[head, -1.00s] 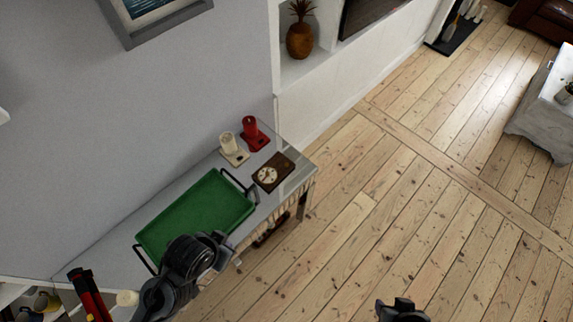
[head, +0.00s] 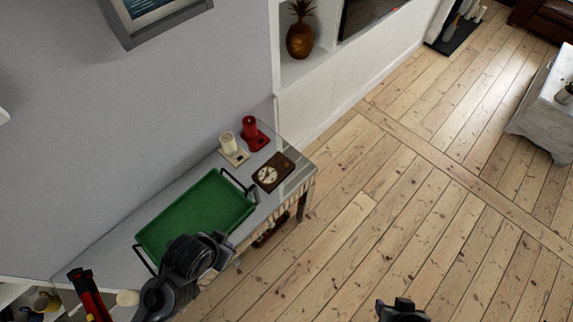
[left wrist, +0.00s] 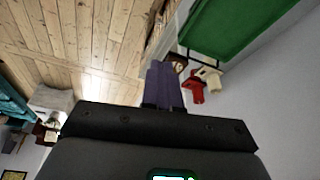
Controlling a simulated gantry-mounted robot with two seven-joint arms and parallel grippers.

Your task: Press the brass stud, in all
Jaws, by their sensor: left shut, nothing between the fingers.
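A dark brown block with a pale round dial (head: 268,174) lies near the right end of a narrow grey table. I cannot make out a brass stud on it or elsewhere. In the left wrist view my left gripper (left wrist: 162,66) shows as two purplish fingers side by side, shut with nothing between them. Past their tips are the block's dark edge, partly hidden, and the red holder. In the head view the left wrist is over the front of the table by the green tray, and its fingers are hard to see. A dark part of my right arm shows at the bottom edge; its fingers are not discernible.
A green tray (head: 196,217) with black handles fills the middle of the table (head: 100,246). A cream holder (head: 231,149) and a red holder (head: 254,133) stand behind the block, close to the wall. The floorboards right of the table are clear.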

